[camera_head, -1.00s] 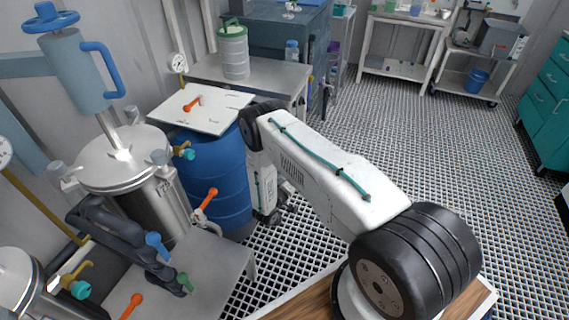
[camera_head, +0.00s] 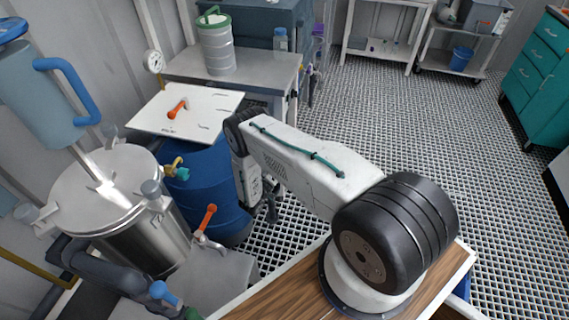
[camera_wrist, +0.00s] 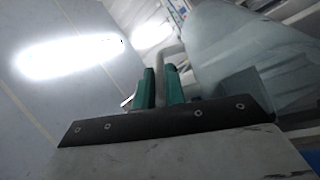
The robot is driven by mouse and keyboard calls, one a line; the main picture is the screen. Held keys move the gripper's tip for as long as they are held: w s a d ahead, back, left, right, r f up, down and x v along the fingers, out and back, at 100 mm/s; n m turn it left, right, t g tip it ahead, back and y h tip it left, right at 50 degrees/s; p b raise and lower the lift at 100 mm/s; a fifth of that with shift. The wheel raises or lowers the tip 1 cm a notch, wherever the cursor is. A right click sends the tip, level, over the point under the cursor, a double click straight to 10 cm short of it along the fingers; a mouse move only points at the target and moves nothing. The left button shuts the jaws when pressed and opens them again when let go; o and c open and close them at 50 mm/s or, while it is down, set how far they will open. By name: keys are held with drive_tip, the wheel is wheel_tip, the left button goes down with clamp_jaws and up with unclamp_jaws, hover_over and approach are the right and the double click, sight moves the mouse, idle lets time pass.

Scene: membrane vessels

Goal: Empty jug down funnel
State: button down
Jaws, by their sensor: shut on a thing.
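My gripper (camera_wrist: 161,88) shows in the wrist view with two teal fingers close together. They are shut on the grey handle (camera_wrist: 166,50) of a pale, translucent jug (camera_wrist: 238,48). The jug's body fills the upper right of the wrist view; I cannot tell its contents or its exact tilt. In the head view my arm reaches toward the blue barrel and hides the gripper and the jug. I cannot make out a funnel in either view.
A steel vessel (camera_head: 143,232) with a blue-handled column stands at left. A blue barrel (camera_head: 213,176) under a white board (camera_head: 150,118) stands beside my arm. An orange-handled valve (camera_head: 207,222) is near. A grey bench (camera_head: 262,72) lies behind. The grated floor at right is clear.

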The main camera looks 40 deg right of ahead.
drive_tip(key=shift+a+t+h, duration=0.3)
drive_tip(key=shift+a, duration=0.15)
drive_tip(key=shift+d+r, duration=0.1)
idle(1.6)
drive_tip(key=w+d+r+m+g+y, duration=0.1)
drive_tip(key=d+r+g+y, duration=0.1)
drive_tip(key=d+y, duration=0.7)
drive_tip(key=shift+d+r+g+y, duration=0.3)
drive_tip(key=shift+d+r+g, duration=0.1)
drive_tip(key=shift+d+r, duration=0.3)
